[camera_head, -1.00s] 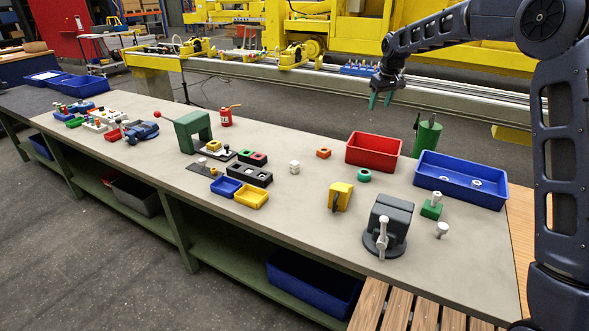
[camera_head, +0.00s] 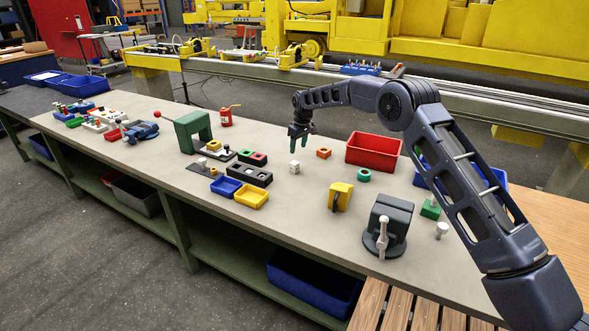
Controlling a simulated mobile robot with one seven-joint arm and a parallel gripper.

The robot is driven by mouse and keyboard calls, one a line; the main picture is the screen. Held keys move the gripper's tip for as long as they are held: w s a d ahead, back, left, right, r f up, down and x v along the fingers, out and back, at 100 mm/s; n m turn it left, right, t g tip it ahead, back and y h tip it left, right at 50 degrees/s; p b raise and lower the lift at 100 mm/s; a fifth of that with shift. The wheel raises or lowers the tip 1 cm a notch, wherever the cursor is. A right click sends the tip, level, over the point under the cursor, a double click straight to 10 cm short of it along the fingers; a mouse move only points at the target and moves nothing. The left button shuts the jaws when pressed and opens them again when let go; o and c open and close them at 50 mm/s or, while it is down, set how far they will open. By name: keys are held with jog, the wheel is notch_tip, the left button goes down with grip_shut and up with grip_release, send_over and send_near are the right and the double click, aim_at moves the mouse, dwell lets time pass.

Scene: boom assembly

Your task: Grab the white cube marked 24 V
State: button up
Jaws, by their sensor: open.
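A small white cube (camera_head: 294,167) stands on the grey workbench (camera_head: 300,215), in the middle part of the bench. Its 24 V marking is too small to read. My gripper (camera_head: 299,145) hangs just above and behind the cube in the picture, with its green fingers pointing down. The fingers are apart and hold nothing. The cube is fully visible and appears free of the fingers.
An orange block (camera_head: 323,153) and a green ring (camera_head: 364,175) lie right of the cube. A red bin (camera_head: 373,151) stands behind them. A black block with holes (camera_head: 249,174) lies to the left. A yellow block (camera_head: 340,196) stands in front.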

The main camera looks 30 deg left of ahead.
aim_at(295, 163)
jog(key=f, duration=0.3)
jog(key=a+f, duration=0.1)
jog(key=f, duration=0.3)
jog(key=a+f, duration=0.1)
jog(key=f, duration=0.2)
jog(key=shift+w+f, duration=0.1)
jog(key=shift+f, duration=0.25)
jog(key=c, duration=1.1)
